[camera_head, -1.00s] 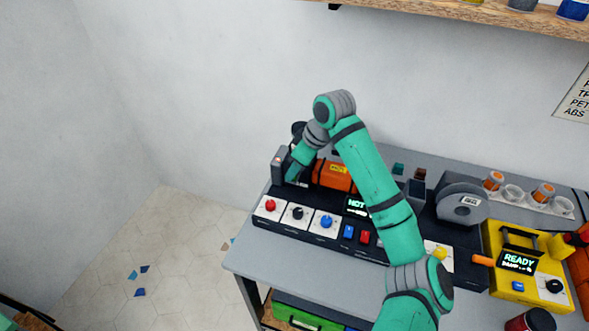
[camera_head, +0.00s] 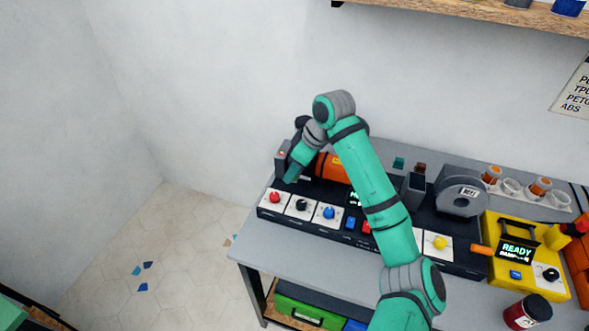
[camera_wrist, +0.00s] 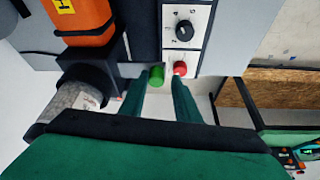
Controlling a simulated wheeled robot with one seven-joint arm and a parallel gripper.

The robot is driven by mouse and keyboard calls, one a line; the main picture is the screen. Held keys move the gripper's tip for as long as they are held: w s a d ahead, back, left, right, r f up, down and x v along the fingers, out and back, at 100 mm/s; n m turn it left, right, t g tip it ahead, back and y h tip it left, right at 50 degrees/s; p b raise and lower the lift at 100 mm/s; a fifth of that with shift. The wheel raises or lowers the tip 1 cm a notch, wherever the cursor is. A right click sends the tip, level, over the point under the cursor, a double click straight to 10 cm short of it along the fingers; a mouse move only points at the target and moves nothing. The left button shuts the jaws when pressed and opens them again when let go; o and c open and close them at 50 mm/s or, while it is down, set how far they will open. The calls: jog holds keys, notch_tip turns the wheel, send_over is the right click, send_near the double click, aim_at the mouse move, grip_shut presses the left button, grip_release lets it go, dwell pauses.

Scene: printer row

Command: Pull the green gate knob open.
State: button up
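The green gate knob (camera_wrist: 156,76) is a short bright green cylinder at the edge of the dark machine in the wrist view. My gripper (camera_wrist: 163,84) is open, with its two dark teal fingers apart. The knob lies at the fingertips, close to the left finger, with a small gap to the right one. I cannot tell whether the left finger touches it. In the head view the green knob is hidden by my arm and the machine.
A red knob (camera_wrist: 180,68) sits close to the right fingertip, with a black dial (camera_wrist: 184,31) beyond it. An orange cylinder (camera_wrist: 80,15) and a dark block are at left. In the head view, a yellow unit (camera_head: 519,254) and grey spool (camera_head: 461,196) stand right.

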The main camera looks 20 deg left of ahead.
jog(key=w+v, duration=0.1)
jog(key=v, duration=0.9)
jog(key=shift+s+r, duration=0.4)
jog(key=shift+s, duration=0.1)
jog(key=shift+d, duration=0.15)
